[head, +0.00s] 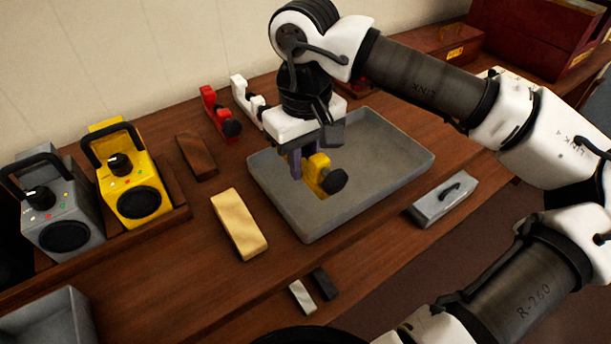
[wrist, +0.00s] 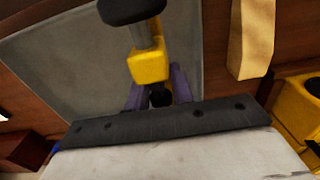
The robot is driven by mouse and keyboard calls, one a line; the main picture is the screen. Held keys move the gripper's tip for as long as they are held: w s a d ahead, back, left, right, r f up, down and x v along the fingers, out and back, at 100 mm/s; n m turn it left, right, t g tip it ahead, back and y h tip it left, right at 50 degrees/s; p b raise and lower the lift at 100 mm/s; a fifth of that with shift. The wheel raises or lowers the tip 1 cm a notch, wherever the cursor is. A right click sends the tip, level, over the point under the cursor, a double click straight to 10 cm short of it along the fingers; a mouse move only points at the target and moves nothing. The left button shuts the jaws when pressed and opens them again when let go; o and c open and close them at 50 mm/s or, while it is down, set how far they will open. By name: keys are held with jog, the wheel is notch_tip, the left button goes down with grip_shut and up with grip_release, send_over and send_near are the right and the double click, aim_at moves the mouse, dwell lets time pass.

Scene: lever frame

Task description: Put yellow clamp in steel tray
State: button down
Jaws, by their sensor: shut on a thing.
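The yellow clamp (head: 318,175) with a black knob is held between the purple fingers of my gripper (head: 300,165). In the head view it is over the left part of the steel tray (head: 390,150), inside the outline of the rim. I cannot tell whether it touches the tray floor. In the wrist view the yellow clamp (wrist: 149,65) shows between the purple fingertips (wrist: 158,95), with the grey tray (wrist: 70,65) behind it. My gripper is shut on the clamp and partly hides it.
A red clamp (head: 218,112) and a white clamp (head: 247,98) stand behind the tray. A yellow block (head: 239,224) and a brown block (head: 197,156) lie left of it. Yellow (head: 135,185) and grey (head: 60,215) radio-like boxes stand at far left.

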aim_at(305, 165)
jog(key=shift+f, duration=2.15)
jog(key=shift+f+b, duration=0.3)
jog(key=shift+b, duration=0.05)
jog(key=c, duration=1.2)
grip_release()
jog(key=shift+r, duration=0.1)
jog(key=shift+r, duration=0.1)
jog(key=shift+r+p, duration=0.25)
jog(key=shift+p, duration=0.2)
notch_tip(305, 165, up, 12)
jog(key=shift+f+b, duration=0.15)
jog(key=shift+b, duration=0.15)
